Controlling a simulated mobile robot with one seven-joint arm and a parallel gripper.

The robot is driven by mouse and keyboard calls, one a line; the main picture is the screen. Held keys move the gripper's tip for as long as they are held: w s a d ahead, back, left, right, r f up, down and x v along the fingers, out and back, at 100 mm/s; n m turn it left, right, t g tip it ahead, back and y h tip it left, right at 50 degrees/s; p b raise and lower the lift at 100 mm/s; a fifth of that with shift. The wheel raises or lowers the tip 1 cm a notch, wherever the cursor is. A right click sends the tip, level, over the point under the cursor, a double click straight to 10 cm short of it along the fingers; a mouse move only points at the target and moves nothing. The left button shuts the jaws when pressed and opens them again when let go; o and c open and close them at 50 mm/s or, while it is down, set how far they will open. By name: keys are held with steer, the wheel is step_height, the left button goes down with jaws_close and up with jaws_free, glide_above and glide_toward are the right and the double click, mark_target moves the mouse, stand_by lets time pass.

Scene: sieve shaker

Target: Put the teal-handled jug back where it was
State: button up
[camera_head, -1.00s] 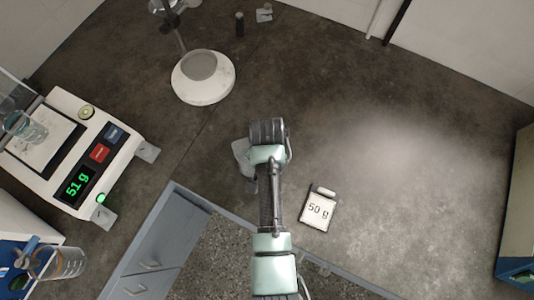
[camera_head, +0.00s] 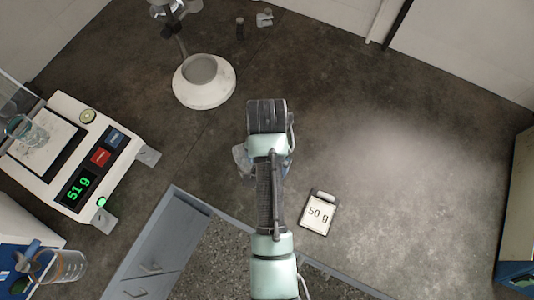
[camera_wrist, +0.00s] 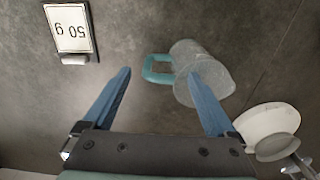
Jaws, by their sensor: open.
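The clear jug (camera_wrist: 205,70) with a teal handle (camera_wrist: 157,70) shows on the dark worktop in the wrist view. My gripper (camera_wrist: 160,74) is open and empty, its two blue fingers spread in front of the handle and the near side of the jug. I cannot tell the height between the fingertips and the jug. In the head view, only the jug's left part (camera_head: 240,157) shows beside my arm; the handle and my fingers are hidden under the arm.
A card reading "50 g" (camera_head: 317,212) lies right of my arm. A white round-based stand (camera_head: 205,98) is behind left. A balance (camera_head: 62,150) reading 51 g, with a beaker (camera_head: 28,133) on it, is left. Another beaker (camera_head: 66,267) stands at lower left.

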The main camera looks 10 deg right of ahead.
step_height(320, 180, up, 4)
steer(key=shift+r, duration=0.2)
steer(key=w+r+n+t, duration=0.1)
steer(key=w+r+t, duration=0.4)
steer(key=r, duration=0.4)
steer(key=w+a+r+n+t, duration=0.1)
steer(key=w+r+t, duration=0.4)
steer(key=r, duration=0.4)
steer(key=w+r+n+t, duration=0.1)
steer(key=w+r+t, duration=0.2)
steer(key=w+r, duration=0.5)
steer(key=s+a+r+n+t, duration=0.1)
steer(key=s+r+t, duration=0.15)
steer(key=r, duration=0.65)
steer(key=s+r+n+t, duration=0.1)
steer(key=r+t, duration=0.3)
steer(key=r, duration=0.5)
steer(key=s+a+r+n+t, duration=0.1)
steer(key=s+r+t, duration=0.3)
steer(key=r, duration=0.5)
steer(key=s+a+r+n+t, duration=0.1)
steer(key=s+r+t, duration=0.3)
steer(key=s+r, duration=0.5)
steer(key=shift+r, duration=0.8)
